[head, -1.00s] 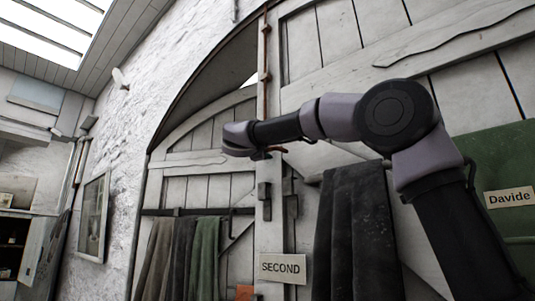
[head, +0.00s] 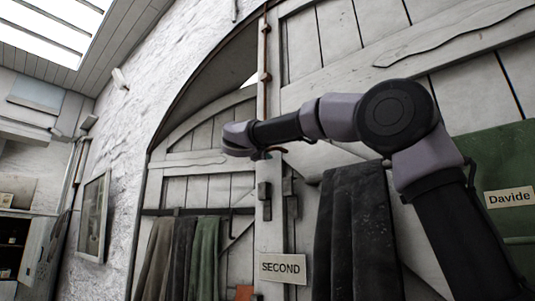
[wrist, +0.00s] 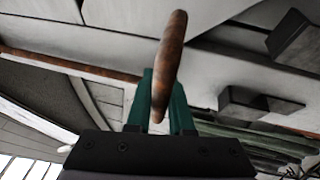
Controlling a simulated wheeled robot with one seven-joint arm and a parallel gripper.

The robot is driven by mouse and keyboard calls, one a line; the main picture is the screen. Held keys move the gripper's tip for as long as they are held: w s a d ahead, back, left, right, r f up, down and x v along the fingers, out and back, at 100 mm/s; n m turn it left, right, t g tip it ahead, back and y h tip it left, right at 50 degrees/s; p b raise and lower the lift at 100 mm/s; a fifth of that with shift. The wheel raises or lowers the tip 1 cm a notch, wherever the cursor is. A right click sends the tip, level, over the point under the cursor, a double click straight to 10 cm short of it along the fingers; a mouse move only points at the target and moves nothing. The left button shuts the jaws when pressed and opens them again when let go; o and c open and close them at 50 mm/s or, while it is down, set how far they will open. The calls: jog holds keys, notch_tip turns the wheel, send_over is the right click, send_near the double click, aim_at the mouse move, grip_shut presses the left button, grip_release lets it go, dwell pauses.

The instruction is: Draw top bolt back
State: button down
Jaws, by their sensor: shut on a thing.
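The top bolt is a rusty upright rod (head: 263,70) on the edge of the right door leaf in the head view. Its rod also shows at the left in the wrist view (wrist: 60,62). Its rusty, tapered handle (wrist: 170,55) stands between the green fingers of my gripper (wrist: 160,102), which is shut on it. In the head view my gripper (head: 264,154) is at the bolt's lower end, and only a little of the handle shows beside it. My wrist hides part of the grip there.
The double door is white planks under an arch, with dark blocks (head: 264,200) below the bolt. Dark cloths (head: 352,230) hang on the right leaf and more cloths on the left. A "SECOND" sign (head: 283,268) and a green "Davide" board (head: 490,165) are near.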

jog(key=shift+f, duration=0.1)
jog(key=shift+f, duration=2.8)
jog(key=c, duration=0.8)
grip_release()
jog(key=shift+r, duration=0.1)
jog(key=shift+s, duration=0.1)
jog(key=v, duration=1)
jog(key=shift+s, duration=0.3)
jog(key=shift+a, duration=0.15)
